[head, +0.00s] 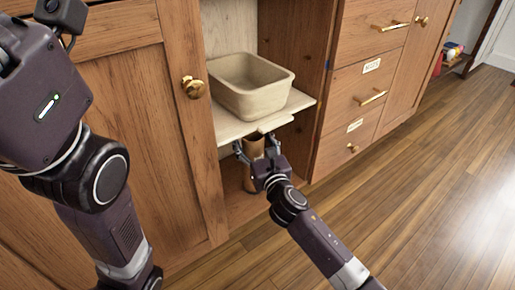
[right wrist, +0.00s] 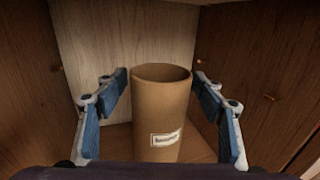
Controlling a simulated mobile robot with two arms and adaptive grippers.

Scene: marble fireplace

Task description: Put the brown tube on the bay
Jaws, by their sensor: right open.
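The brown tube (head: 250,180) stands upright on the floor of the open cabinet bay (head: 236,207), below a shelf. In the right wrist view the tube (right wrist: 160,105) has an open top and a small white label, whose text is too small to read. My right gripper (head: 256,150) reaches into the bay from the front. Its blue fingers (right wrist: 161,80) are open, one on each side of the tube, with a visible gap at both sides. My left arm is at the left of the head view; its gripper fingers do not show.
A beige bin (head: 251,90) sits on the shelf (head: 226,130) above the tube, close over my right gripper. A cabinet door (head: 135,130) with a brass knob is at the left. Drawers (head: 362,80) with brass handles are at the right. The wooden floor (head: 430,180) at right is clear.

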